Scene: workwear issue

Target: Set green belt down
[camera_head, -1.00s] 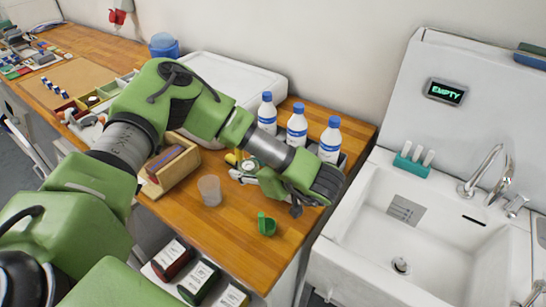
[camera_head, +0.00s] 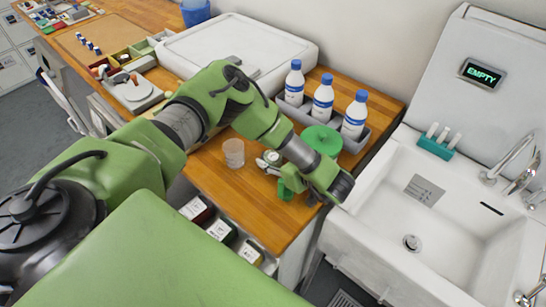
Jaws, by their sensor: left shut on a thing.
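A round, flat green thing (camera_head: 322,139), which looks like the coiled green belt, shows just beyond my left forearm, in front of the bottles. Its near edge is hidden by the arm. My left gripper (camera_head: 285,175) is low over the right end of the wooden counter (camera_head: 215,176), folded back under the forearm. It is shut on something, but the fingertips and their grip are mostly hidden. A smaller dark green object (camera_head: 285,192) stands on the counter below the gripper, partly covered. My right gripper is not in view.
White bottles with blue caps (camera_head: 323,95) stand in a grey tray (camera_head: 375,137) behind the arm. A clear cup (camera_head: 233,153) stands left of the gripper. The sink (camera_head: 440,215) is to the right. A large white box (camera_head: 235,45) stands at the back.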

